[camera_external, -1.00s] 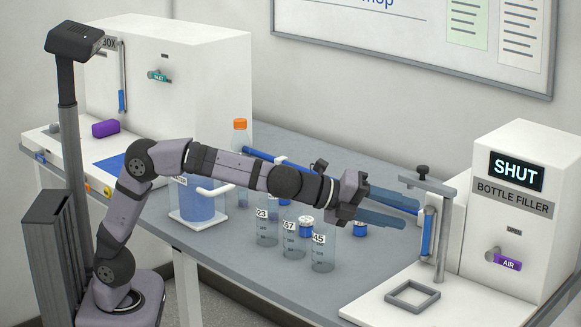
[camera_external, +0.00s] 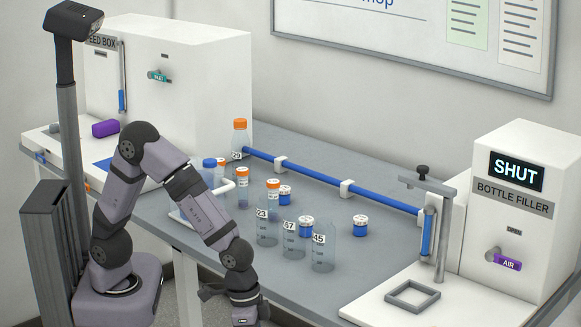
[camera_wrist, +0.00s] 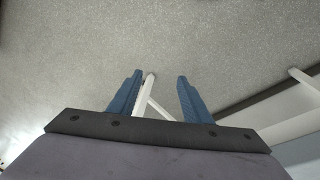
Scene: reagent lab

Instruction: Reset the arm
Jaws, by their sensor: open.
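My gripper (camera_wrist: 157,92) shows in the wrist view with its two blue fingers apart and nothing between them. Behind the fingers are a grey speckled floor and a white table leg. In the external view my arm is folded down in front of the bench's front edge. The gripper's end there is low, and its fingertips are cut off or hidden at the bottom of the picture.
Clear bottles labelled 23 (camera_external: 267,227), 67 (camera_external: 294,240) and 45 (camera_external: 323,252) stand near the bench's front edge. Several orange-capped tubes and blue-lidded jars stand behind them. A blue rail (camera_external: 330,178) crosses the bench to the bottle filler (camera_external: 507,215), whose display reads SHUT.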

